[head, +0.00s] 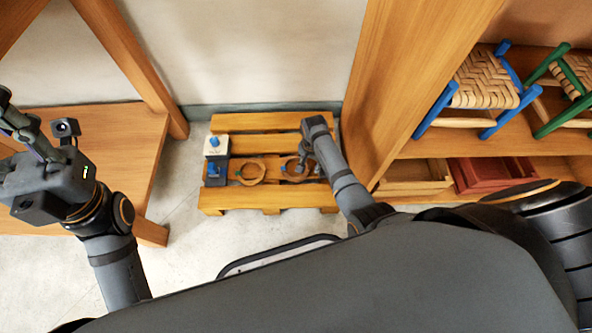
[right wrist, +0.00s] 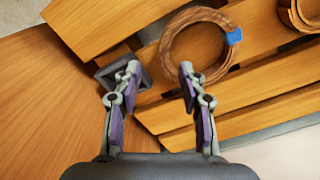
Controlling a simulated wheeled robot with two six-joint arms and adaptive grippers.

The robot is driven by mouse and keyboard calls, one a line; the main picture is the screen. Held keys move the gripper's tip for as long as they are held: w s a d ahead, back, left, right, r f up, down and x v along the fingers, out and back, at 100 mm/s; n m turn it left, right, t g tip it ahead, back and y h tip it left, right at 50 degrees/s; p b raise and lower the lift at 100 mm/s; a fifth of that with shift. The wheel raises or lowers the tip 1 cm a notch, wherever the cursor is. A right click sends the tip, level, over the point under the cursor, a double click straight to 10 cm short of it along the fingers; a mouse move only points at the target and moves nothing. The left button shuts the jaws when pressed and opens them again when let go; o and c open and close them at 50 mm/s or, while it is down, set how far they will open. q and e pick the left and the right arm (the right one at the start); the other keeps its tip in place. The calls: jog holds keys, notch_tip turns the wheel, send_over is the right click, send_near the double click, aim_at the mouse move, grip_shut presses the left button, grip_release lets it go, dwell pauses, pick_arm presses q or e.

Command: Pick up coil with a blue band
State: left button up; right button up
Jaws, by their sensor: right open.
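The coil with a blue band (right wrist: 172,50) is a brown ring lying flat on the slatted wooden pallet. Its blue band (right wrist: 234,37) is on its right side in the right wrist view. In the head view this coil (head: 284,172) is the right one of two, partly hidden by my right gripper (head: 302,168). In the right wrist view my right gripper (right wrist: 159,69) is open and empty, with its right fingertip near the coil's lower left rim; contact cannot be told. My left gripper (head: 20,128) is raised at the far left, away from the pallet; its finger opening is unclear.
The pallet (head: 270,120) also holds a second coil (head: 250,180), a white box with a blue top (head: 215,146) and a dark box (head: 215,181). A dark square frame (right wrist: 108,78) lies beside the banded coil. A wooden shelf with stools (head: 485,85) stands right.

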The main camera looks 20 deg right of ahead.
aim_at(307, 172)
jog(key=f+b, duration=0.2)
jog(key=a+f+b, duration=0.1)
jog(key=f+b, duration=0.1)
jog(key=shift+f, duration=0.7)
jog(key=shift+r, duration=0.2)
jog(key=shift+c, duration=0.5)
grip_shut()
